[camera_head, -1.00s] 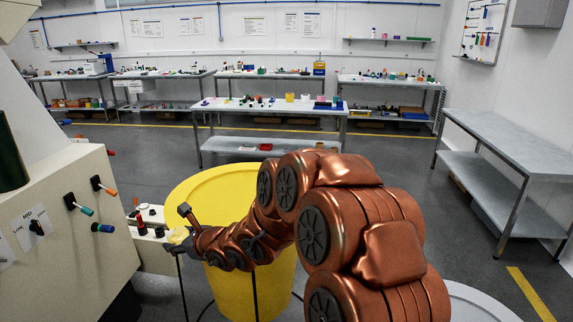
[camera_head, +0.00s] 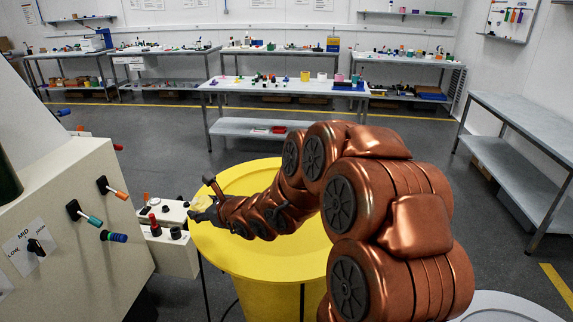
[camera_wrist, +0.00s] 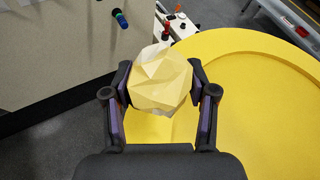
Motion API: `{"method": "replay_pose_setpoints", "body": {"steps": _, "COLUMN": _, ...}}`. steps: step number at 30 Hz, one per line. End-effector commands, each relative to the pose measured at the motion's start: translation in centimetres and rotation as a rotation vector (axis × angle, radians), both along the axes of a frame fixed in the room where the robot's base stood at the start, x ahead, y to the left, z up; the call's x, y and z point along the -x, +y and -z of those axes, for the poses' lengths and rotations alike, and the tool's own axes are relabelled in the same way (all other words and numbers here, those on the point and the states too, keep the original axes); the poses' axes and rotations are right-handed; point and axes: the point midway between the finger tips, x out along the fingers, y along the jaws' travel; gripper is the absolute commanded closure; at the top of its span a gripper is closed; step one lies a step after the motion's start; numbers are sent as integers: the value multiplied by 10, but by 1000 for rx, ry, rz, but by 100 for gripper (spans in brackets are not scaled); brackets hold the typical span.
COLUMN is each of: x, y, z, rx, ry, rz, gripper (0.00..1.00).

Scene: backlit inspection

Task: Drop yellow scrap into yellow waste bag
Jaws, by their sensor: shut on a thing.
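The yellow scrap (camera_wrist: 160,80) is a pale yellow, crumpled, faceted lump. My gripper (camera_wrist: 161,88) is shut on it, with one finger on each side. In the head view the scrap (camera_head: 200,203) shows small at the tip of my gripper (camera_head: 207,208). The yellow waste bag (camera_head: 265,262) is a large, round, bright yellow container on the floor, partly hidden behind my arm. In the wrist view its yellow rim and inside (camera_wrist: 262,95) fill the right side. The scrap is held at the bag's left edge; I cannot tell whether it is over the opening.
A pale control cabinet (camera_head: 60,235) with coloured levers stands at the left. A small box with buttons (camera_head: 165,230) sits close beside my gripper. A grey bench (camera_head: 525,135) is at the right, and a table (camera_head: 285,88) with small items stands behind the bag.

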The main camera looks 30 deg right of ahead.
Motion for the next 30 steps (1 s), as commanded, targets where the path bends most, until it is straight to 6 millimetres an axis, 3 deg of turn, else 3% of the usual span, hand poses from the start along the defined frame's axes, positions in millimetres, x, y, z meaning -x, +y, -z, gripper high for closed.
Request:
{"method": "replay_pose_setpoints", "body": {"steps": 5, "x": -19, "y": -41, "z": -7, "rx": -17, "ry": -3, "rz": 43, "gripper": 56}}
{"method": "replay_pose_setpoints", "body": {"steps": 12, "x": -44, "y": -150, "z": -15, "rx": -23, "ry": -11, "rz": 157, "gripper": 56}}
{"method": "replay_pose_setpoints", "body": {"steps": 18, "x": -46, "y": -230, "z": -13, "rx": -10, "ry": -9, "rz": 247, "gripper": 56}}
{"method": "replay_pose_setpoints", "body": {"steps": 24, "x": -40, "y": -272, "z": -8, "rx": -1, "ry": 1, "rz": 298, "gripper": 56}}
{"method": "replay_pose_setpoints", "body": {"steps": 30, "x": -39, "y": -280, "z": 0, "rx": 3, "ry": 2, "rz": 308, "gripper": 56}}
